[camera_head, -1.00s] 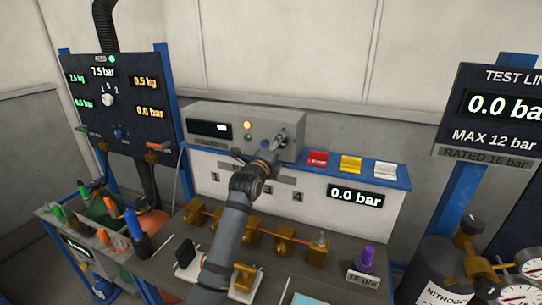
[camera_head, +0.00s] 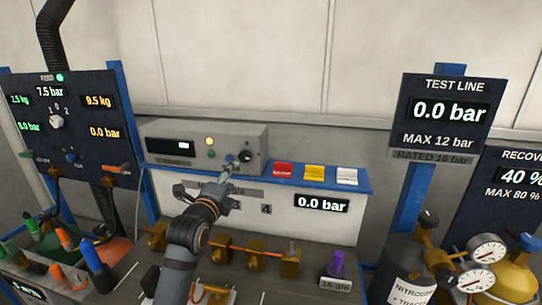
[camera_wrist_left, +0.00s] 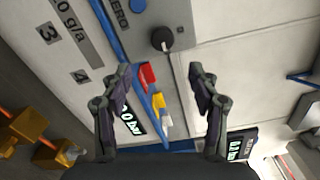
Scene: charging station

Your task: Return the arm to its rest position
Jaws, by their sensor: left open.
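My left arm rises from the bottom of the head view. Its gripper (camera_head: 208,187) is in front of the bench's white panel, just below the grey control box (camera_head: 172,140). In the left wrist view the two fingers (camera_wrist_left: 160,78) are spread apart with nothing between them. The knob also shows in the head view (camera_head: 246,156). My right gripper is not in view.
A nitrogen cylinder (camera_head: 397,270) with gauges stands right, under the test line display (camera_head: 449,110).

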